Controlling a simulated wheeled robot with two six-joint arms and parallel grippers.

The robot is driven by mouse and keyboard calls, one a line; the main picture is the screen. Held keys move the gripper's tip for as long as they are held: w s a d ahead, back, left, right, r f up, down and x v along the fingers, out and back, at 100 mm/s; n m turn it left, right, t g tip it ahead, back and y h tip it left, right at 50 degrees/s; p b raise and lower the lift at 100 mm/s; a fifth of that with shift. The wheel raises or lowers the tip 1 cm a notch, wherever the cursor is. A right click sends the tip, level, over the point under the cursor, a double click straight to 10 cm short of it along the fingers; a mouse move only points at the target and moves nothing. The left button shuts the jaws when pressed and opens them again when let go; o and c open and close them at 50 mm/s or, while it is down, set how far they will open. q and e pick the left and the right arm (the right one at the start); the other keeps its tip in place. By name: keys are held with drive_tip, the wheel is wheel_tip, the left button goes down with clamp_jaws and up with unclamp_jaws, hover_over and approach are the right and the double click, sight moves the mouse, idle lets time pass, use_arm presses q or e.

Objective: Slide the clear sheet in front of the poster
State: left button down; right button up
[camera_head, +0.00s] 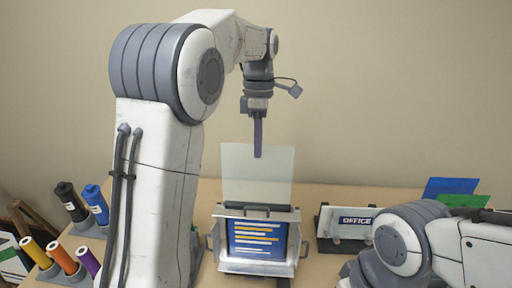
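The clear sheet (257,182) is a pale, see-through panel standing upright above the poster holder (223,213). My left gripper (257,152) hangs down from above at the middle of the sheet's top edge. Its fingers are seen edge-on and overlap the top of the sheet, closed on it. The blue poster (256,237), with white and orange lines, sits in the grey holder below. The sheet's lower edge meets the holder's dark top bar in the picture; whether it is inside the slot cannot be told. My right gripper is out of view; only its arm shows at lower right.
A holder with an "OFFICE" sign (356,221) stands to the right. Several coloured rolls, including a yellow one (36,252), stand at the left. The wooden table is bare between the holders.

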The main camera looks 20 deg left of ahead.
sight(259, 160)
use_arm(q)
drive_tip(key=w+f, duration=0.2)
drive_tip(key=shift+w+a+f, duration=0.15)
drive_tip(key=shift+w+a, duration=0.15)
drive_tip(key=shift+a, duration=0.05)
drive_tip(key=shift+d+p, duration=0.1)
drive_tip(key=shift+p, duration=0.45)
idle(0.4)
drive_tip(key=shift+f, duration=0.15)
idle(0.5)
drive_tip(key=shift+f, duration=0.25)
drive_tip(key=shift+s+f+b, duration=0.15)
drive_tip(key=shift+f+b, duration=0.3)
drive_tip(key=shift+f, duration=0.25)
drive_tip(key=shift+s+f+b, duration=0.15)
drive_tip(key=shift+f+b, duration=0.3)
drive_tip(key=shift+f, duration=0.25)
